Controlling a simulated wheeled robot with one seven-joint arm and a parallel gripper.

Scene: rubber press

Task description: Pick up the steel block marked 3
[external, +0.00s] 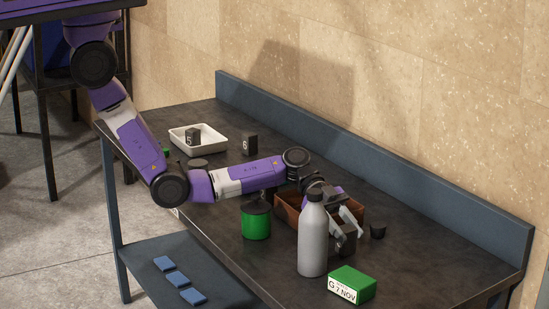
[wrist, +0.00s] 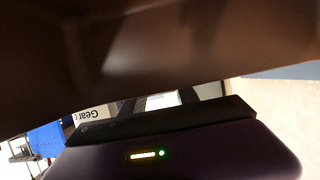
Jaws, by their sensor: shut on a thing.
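My gripper (external: 346,228) is over the front right part of a brown open box (external: 288,214), behind the grey bottle in the external view. Its light fingers are shut on a dark steel block (external: 344,243). The block's number is too small to read, and the bottle and fingers hide part of it. I cannot tell whether the block touches the box or the table. In the wrist view a large dark blurred shape (wrist: 150,45) fills the top, and I cannot tell what it is.
A grey bottle (external: 313,240) stands in front of my gripper, with a green box (external: 352,284) to its right. A green can (external: 256,221) stands left. A small dark piece (external: 378,230) is at right. Block 6 (external: 250,145) and a white tray (external: 215,137) holding block 5 (external: 193,137) are behind.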

